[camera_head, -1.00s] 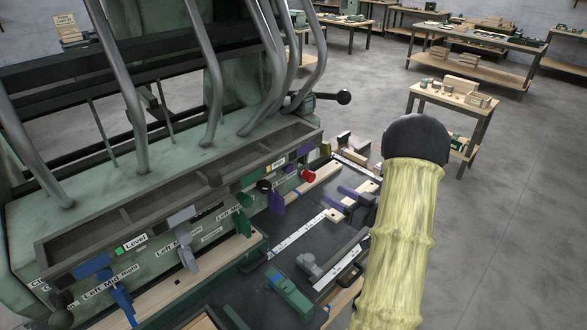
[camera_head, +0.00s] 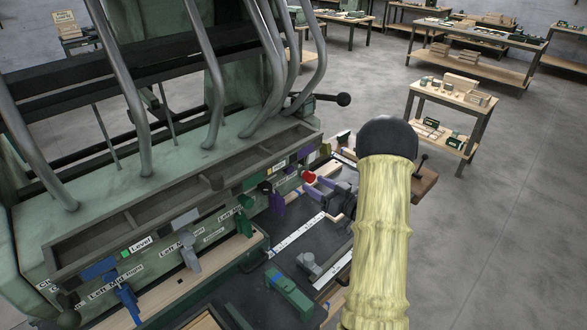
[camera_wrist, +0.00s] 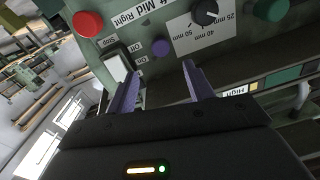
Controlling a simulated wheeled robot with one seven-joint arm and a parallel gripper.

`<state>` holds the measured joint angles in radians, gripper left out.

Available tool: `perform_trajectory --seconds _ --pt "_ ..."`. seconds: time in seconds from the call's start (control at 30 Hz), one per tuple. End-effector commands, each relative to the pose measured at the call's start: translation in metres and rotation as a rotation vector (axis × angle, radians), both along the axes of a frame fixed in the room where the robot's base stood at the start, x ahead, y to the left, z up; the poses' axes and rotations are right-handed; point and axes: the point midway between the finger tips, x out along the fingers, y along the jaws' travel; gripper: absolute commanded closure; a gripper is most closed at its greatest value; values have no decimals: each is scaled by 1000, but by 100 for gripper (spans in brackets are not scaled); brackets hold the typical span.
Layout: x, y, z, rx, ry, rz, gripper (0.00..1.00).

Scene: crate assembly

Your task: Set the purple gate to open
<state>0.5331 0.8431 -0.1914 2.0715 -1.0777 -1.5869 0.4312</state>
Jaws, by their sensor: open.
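A round purple knob (camera_wrist: 160,47) shows just beyond the gap between the fingertips. I cannot tell whether it belongs to the purple lever.
A red button (camera_wrist: 88,24), a white switch (camera_wrist: 118,65) and a black dial (camera_wrist: 205,12) surround the knob. Green (camera_head: 244,222), grey (camera_head: 190,255) and blue (camera_head: 127,302) levers stand along the machine front. A dark bench with a green block (camera_head: 290,292) lies below.

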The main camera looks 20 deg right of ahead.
Motion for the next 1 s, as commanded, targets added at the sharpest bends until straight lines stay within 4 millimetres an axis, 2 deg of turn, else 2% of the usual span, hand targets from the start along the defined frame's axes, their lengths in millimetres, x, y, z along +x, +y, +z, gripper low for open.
perform_trajectory --seconds 0.3,0.5,0.67,0.9,0.93,1.0 --pt "51 25 2 1 1 4 48" --pt "79 37 2 0 0 2 48" --pt "88 41 0 0 1 0 48" --pt "89 42 0 1 0 0 48" --pt "89 42 0 1 0 0 50" --pt "89 42 0 1 0 0 63"
